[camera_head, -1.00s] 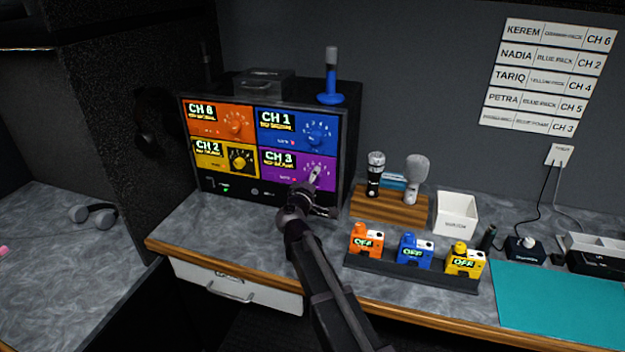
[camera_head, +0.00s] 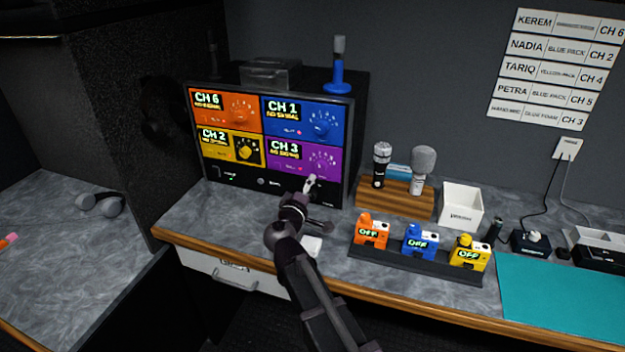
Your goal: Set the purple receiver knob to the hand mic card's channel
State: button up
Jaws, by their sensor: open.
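The purple receiver panel (camera_head: 285,166) is at the lower right of the rack's four panels. Its display reads CH 3 with a smaller line that looks like NO SIGNAL. Its knob is hard to make out against the purple, just above my fingertips. The hand mic card (camera_head: 538,117) is the lowest strip on the wall list and reads CH 3; its middle text is blurred. My gripper (camera_head: 312,187) is open and empty, in front of the rack's lower right, just below the purple dial. I see no contact with the knob.
The orange panel (camera_head: 218,112) reads CH 6, blue (camera_head: 290,112) CH 1, yellow (camera_head: 222,150) CH 2. Right of my arm stand a wooden mic stand (camera_head: 370,202), a white box (camera_head: 461,205) and a dark tray (camera_head: 400,263) of packs marked OFF.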

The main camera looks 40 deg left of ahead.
jog(key=shift+v, duration=1.25)
jog(key=shift+s, duration=0.1)
